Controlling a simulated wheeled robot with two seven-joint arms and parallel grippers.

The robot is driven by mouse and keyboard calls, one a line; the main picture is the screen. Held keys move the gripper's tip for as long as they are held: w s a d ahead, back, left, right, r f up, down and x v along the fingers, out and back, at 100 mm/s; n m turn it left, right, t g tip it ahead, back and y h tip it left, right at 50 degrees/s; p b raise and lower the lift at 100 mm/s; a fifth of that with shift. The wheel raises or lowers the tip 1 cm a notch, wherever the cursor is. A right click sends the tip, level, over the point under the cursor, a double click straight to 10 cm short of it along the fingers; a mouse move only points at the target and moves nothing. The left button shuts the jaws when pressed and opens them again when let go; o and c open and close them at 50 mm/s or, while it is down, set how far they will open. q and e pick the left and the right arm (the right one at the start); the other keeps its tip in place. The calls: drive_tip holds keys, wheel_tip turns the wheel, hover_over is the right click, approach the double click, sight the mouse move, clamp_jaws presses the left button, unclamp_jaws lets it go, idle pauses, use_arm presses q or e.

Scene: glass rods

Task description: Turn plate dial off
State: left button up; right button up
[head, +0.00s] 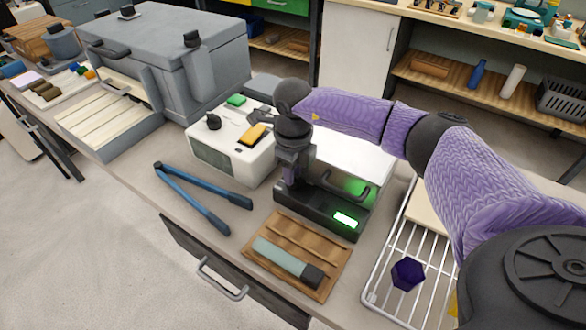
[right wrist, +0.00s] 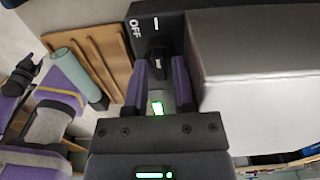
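The dark plate device (head: 318,212) stands on the bench with a lit green-white display (head: 345,219) on its front. Its black dial (right wrist: 158,62) carries a small white mark and shows in the right wrist view below the white "OFF" label (right wrist: 136,30) and a white tick. My right gripper (right wrist: 160,82) points at the front panel. Its two fingers stand apart on either side of the dial; whether they touch it is unclear. In the head view my right arm and gripper hide the dial.
A white box device (head: 232,150) stands left of the plate device, with blue-handled tongs (head: 205,190) in front. A wooden rack (head: 300,255) holding a pale green rod-like tool is near the front edge. A wire rack (head: 390,295) with a dark purple piece is at the right.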

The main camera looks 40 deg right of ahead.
wheel_tip(320, 180, up, 10)
drive_tip(key=p, duration=0.2)
drive_tip(key=shift+f, duration=0.1)
idle(0.5)
